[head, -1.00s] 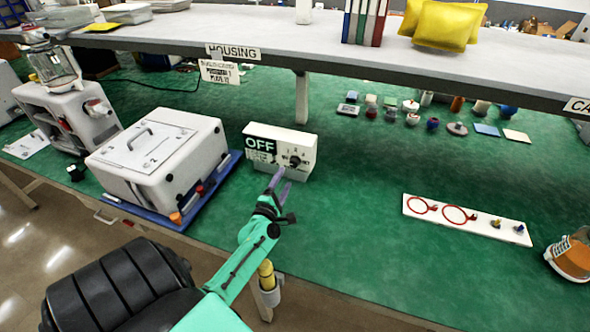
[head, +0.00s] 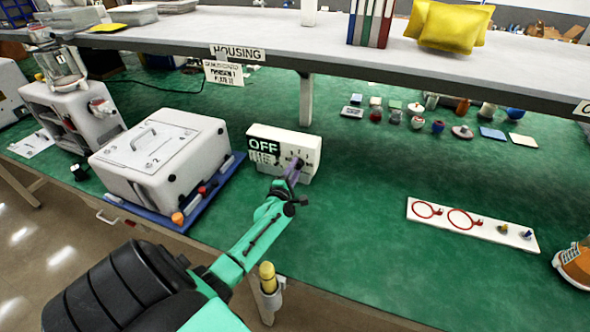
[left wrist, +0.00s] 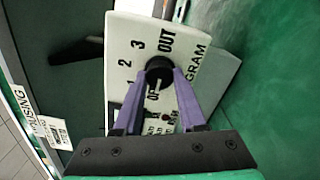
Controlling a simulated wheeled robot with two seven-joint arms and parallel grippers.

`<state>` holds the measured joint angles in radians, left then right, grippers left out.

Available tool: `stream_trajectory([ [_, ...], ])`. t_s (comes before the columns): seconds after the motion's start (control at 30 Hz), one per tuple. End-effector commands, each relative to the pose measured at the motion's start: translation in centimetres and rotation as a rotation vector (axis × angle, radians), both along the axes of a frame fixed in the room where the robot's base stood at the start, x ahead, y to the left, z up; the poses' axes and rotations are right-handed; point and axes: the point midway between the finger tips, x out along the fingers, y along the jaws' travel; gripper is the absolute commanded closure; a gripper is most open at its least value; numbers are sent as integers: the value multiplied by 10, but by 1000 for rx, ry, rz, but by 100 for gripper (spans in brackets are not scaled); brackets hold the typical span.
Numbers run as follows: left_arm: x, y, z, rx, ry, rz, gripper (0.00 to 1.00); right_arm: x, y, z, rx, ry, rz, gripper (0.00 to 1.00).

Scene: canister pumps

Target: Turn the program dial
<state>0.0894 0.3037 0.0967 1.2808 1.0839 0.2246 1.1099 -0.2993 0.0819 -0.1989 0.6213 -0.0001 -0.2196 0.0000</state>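The white dial box (head: 283,150) with a large OFF sign stands on the green bench in the head view. Its black round program dial (left wrist: 159,72) shows in the left wrist view, with OFF, 1, 2, 3 and OUT printed around it. The dial's light mark points toward OFF. My left gripper (head: 294,172) is at the box's front face; its purple fingertips lie on either side of the dial in the left wrist view (left wrist: 161,73). The fingers are apart; I cannot tell whether they touch the dial. My right gripper is not in view.
A white housing (head: 160,155) on a blue tray (head: 207,200) stands left of the box. A shelf (head: 390,75) runs above the bench. A white strip with red rings (head: 490,226) lies to the right. The green bench between is clear.

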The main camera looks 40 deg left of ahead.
Motion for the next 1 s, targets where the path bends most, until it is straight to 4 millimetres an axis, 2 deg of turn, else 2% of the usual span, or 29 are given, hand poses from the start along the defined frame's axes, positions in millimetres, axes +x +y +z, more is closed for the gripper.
stream_trajectory([
  [0.47,0,0,0,104,37,1,100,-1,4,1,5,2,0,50],
  [1.0,0,0,1,511,178,1,100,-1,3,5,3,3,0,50],
])
